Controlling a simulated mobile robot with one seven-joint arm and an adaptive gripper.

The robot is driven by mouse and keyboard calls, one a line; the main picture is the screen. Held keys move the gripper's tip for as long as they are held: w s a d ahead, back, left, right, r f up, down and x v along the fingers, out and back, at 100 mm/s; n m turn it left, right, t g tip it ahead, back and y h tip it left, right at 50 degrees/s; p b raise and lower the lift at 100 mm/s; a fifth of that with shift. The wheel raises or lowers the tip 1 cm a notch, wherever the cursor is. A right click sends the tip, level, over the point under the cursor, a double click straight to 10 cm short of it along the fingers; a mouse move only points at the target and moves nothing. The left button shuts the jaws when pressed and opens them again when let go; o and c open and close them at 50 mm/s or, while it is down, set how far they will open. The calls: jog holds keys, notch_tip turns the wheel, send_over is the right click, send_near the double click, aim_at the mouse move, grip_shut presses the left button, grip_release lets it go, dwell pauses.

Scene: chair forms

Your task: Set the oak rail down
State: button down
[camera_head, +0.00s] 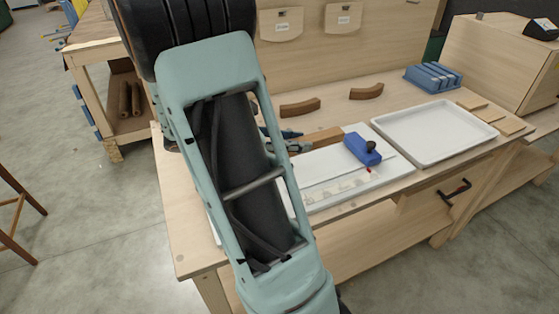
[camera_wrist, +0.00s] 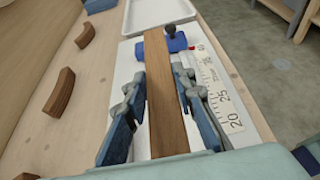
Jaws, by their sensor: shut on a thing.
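The oak rail (camera_wrist: 165,105) is a long, straight brown bar between the two blue fingers of my gripper (camera_wrist: 160,78) in the wrist view. My gripper is shut on it. The rail runs lengthwise over a white board (camera_wrist: 137,72) with a printed scale, its far end near a blue block with a dark knob (camera_wrist: 175,43). In the head view, part of the rail (camera_head: 322,138) shows past my arm, left of the blue block (camera_head: 362,149). I cannot tell whether the rail touches the board or hangs just above it. My arm hides the rest.
An empty white tray (camera_head: 437,104) lies right of the board. Two curved brown pieces (camera_head: 300,108) (camera_head: 367,91) lie behind it on the bench (camera_head: 187,225). A blue rack (camera_head: 433,77) stands at the back right. An upright wooden panel (camera_head: 385,45) closes the rear.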

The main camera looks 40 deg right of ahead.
jog(key=w+f, duration=0.1)
jog(key=w+a+f, duration=0.1)
jog(key=f, duration=0.1)
jog(key=w+f, duration=0.1)
jog(key=f, duration=0.1)
jog(key=shift+w+a, duration=0.2)
jog(key=shift+w, duration=0.15)
jog(key=shift+f+b, duration=0.35)
jog(key=shift+f, duration=1.25)
jog(key=shift+f, duration=0.2)
jog(key=c, duration=1.6)
grip_release()
jog(key=shift+r, duration=0.2)
jog(key=v, duration=1.2)
jog(key=shift+w, duration=0.1)
